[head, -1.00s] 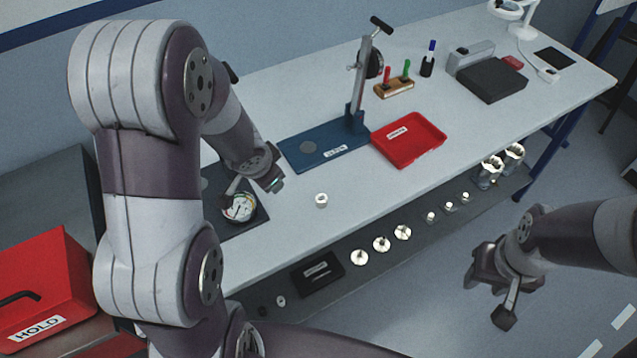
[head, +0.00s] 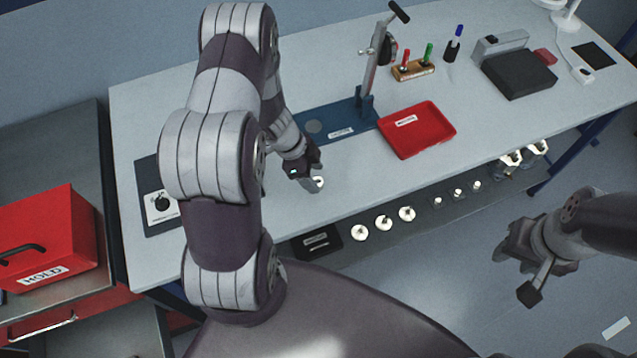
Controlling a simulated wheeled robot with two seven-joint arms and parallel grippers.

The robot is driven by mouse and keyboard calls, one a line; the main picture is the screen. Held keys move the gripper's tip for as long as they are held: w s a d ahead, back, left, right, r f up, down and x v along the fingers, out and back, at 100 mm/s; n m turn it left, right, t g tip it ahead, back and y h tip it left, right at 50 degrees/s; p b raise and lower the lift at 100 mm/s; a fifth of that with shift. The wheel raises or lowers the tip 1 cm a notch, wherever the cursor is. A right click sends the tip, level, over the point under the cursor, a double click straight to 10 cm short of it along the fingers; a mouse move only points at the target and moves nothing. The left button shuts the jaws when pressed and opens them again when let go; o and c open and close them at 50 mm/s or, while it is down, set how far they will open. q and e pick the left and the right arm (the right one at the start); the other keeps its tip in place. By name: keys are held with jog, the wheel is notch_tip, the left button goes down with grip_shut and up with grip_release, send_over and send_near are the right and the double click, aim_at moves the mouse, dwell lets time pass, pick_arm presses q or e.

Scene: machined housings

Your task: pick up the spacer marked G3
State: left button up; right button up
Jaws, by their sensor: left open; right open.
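A small white ring-shaped part (head: 320,182), which looks like a spacer, sits alone on the bench in the head view; no marking on it is legible. My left gripper (head: 313,184) is open and right at this part, its fingers partly covering it. I cannot tell whether the fingers are around it or only beside it. Several small pale parts, one of them here (head: 457,194), stand on the dark strip along the bench front, their markings too small to read. My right gripper (head: 519,270) is open and empty, off the bench's front at the right.
A red tray (head: 417,138) and a blue base (head: 335,125) with an upright stand lie behind. Silvery discs (head: 383,223), a black box (head: 319,241) and metal housings (head: 511,160) line the front. A red HOLD box (head: 40,235) stands left. Bench between ring and tray is clear.

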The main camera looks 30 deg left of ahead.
aim_at(318, 184)
pick_arm(q)
jog(key=shift+x, duration=1.1)
jog(key=shift+f, duration=0.1)
jog(key=shift+s, duration=0.1)
jog(key=c, duration=1.1)
